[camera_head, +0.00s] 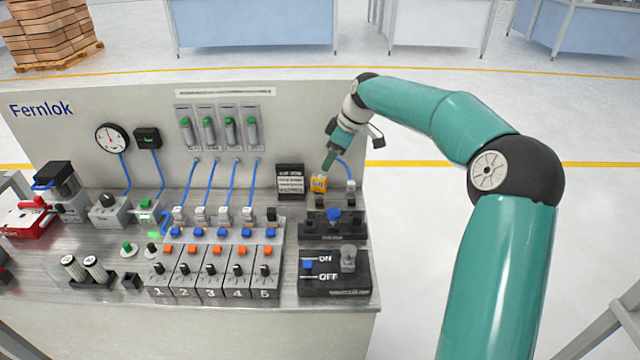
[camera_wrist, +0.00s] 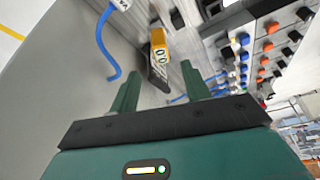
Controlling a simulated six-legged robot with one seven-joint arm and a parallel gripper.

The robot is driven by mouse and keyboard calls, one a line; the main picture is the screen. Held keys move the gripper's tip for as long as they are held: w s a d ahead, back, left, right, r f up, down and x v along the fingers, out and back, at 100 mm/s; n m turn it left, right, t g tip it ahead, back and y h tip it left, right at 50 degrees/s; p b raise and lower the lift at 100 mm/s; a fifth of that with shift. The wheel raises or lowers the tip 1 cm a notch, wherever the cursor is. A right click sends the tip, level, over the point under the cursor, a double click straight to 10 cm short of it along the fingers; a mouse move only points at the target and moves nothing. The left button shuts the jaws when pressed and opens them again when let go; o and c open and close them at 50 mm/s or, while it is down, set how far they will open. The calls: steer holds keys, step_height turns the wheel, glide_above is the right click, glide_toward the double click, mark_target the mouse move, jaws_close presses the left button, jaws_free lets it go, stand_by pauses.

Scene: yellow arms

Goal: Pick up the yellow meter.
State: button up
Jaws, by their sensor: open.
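The yellow meter (camera_head: 319,183) is a small yellow block with a pale display, near the right end of the bench, beside a black box with white labels (camera_head: 290,181). In the wrist view the yellow meter (camera_wrist: 158,42) shows ahead of the fingertips, a little above the gap between them. My gripper (camera_head: 328,166) is just above the meter in the head view. I cannot tell the exact distance from fingers to meter.
A blue cable (camera_head: 343,168) runs close to my gripper on its right. The back panel (camera_head: 320,115) stands behind the meter. Switch blocks (camera_head: 333,225) and an ON/OFF box (camera_head: 335,272) stand in front. Several numbered knob units (camera_head: 212,272) lie to the left.

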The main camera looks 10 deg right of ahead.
mark_target(321, 177)
steer(key=x, duration=0.5)
steer(key=shift+a, duration=0.2)
steer(key=x, duration=0.4)
steer(key=shift+d+f, duration=0.1)
steer(key=shift+f, duration=0.35)
steer(key=shift+c, duration=0.5)
jaws_close()
